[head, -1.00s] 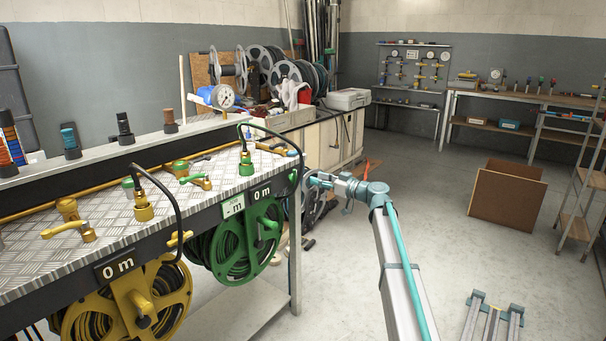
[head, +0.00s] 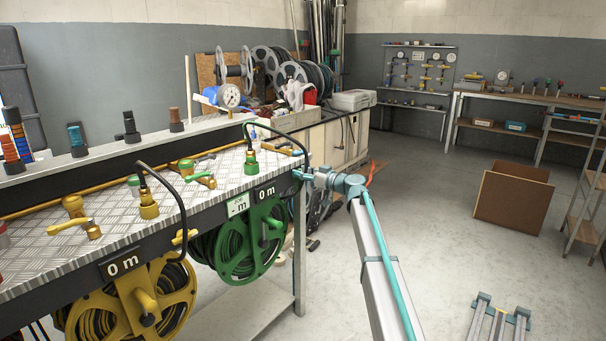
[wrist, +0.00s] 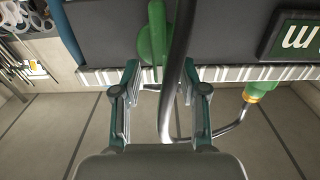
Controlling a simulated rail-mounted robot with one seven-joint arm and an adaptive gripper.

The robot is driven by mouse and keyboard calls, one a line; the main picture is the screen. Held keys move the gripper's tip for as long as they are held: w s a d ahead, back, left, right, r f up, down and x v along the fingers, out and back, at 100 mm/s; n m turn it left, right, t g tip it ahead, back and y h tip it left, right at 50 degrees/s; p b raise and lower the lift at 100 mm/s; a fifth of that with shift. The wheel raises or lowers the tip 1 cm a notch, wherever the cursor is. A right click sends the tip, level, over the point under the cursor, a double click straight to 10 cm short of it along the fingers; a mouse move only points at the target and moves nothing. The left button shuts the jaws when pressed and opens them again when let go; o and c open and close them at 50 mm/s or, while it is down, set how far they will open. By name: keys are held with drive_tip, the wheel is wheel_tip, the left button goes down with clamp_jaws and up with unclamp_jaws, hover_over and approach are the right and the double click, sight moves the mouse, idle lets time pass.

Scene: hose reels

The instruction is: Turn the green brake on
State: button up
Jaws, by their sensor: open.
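The green reel (head: 250,243) hangs under the front edge of the bench, right of the yellow reel. My gripper (head: 300,175) is at the right end of the bench front, beside the green reel's 0 m plate. In the wrist view my gripper (wrist: 161,75) is open, its two fingers spread and pointing at the dark front panel. A green brake lever (wrist: 156,35) on that panel points up, just beyond the fingertips and roughly between them. A dark hose (wrist: 181,60) runs close beside the lever and down between the fingers. The lever is not clearly visible in the head view.
The yellow reel (head: 135,300) hangs to the left. A dark hose arches over the bench corner. The floor (head: 440,220) to the right is mostly clear.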

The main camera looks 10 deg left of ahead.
clamp_jaws()
